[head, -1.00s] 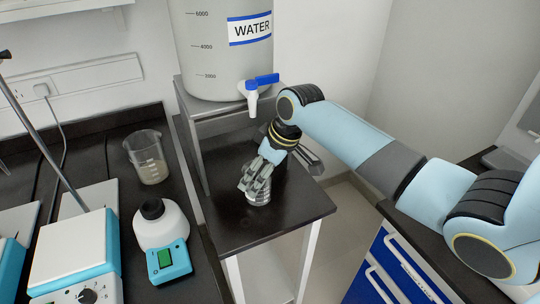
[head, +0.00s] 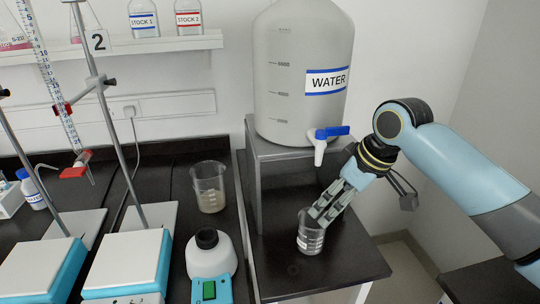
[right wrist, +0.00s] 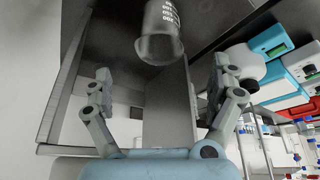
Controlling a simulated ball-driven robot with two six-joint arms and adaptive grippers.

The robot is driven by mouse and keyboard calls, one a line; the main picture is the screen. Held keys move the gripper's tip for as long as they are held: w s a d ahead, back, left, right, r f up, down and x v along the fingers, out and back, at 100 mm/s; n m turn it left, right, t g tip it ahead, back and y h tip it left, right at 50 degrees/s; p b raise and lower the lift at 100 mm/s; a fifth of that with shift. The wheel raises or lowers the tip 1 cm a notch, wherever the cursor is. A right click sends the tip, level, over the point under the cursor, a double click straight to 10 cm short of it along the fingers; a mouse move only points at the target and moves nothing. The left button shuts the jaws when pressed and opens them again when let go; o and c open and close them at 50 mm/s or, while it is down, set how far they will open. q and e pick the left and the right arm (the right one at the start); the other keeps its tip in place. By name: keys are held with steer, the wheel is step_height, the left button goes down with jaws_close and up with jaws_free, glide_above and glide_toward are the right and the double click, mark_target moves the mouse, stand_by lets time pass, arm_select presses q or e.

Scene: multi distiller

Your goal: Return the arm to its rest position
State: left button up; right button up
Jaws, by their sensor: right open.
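My right gripper (head: 328,203) is open at the small black table (head: 285,270), its fingers slanting down beside the top of a small clear beaker (head: 311,238). In the head view the fingers overlap the beaker's rim. In the right wrist view the beaker (right wrist: 160,38) lies ahead, between the lines of the two spread fingers (right wrist: 162,80) and apart from both. The beaker stands upright below the water tap and a little in front of it. My left gripper is not in view.
The large water tank (head: 300,110) with its blue-handled tap (head: 325,138) stands on a grey raised stand (head: 253,185). Free room lies right of the table.

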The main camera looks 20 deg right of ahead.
steer(key=s+a+r+m+h, duration=0.1)
steer(key=s+a+m, duration=0.15)
steer(key=s, duration=0.85)
steer(key=s+a+r+m+h, duration=0.1)
steer(key=s+a, duration=0.2)
steer(key=s, duration=0.8)
steer(key=s+d+f+g+b, duration=0.15)
steer(key=f+b, duration=0.35)
steer(key=f, duration=1.5)
steer(key=s+d+f+b, duration=0.2)
steer(key=f+b, duration=0.3)
steer(key=f, duration=1.5)
steer(key=s+f+g+b, duration=0.1)
steer(key=s+f+b, duration=0.6)
steer(key=s+f, duration=1)
step_height(320, 180, down, 3)
steer(key=shift+d+m, duration=0.15)
steer(key=shift+m, duration=0.2)
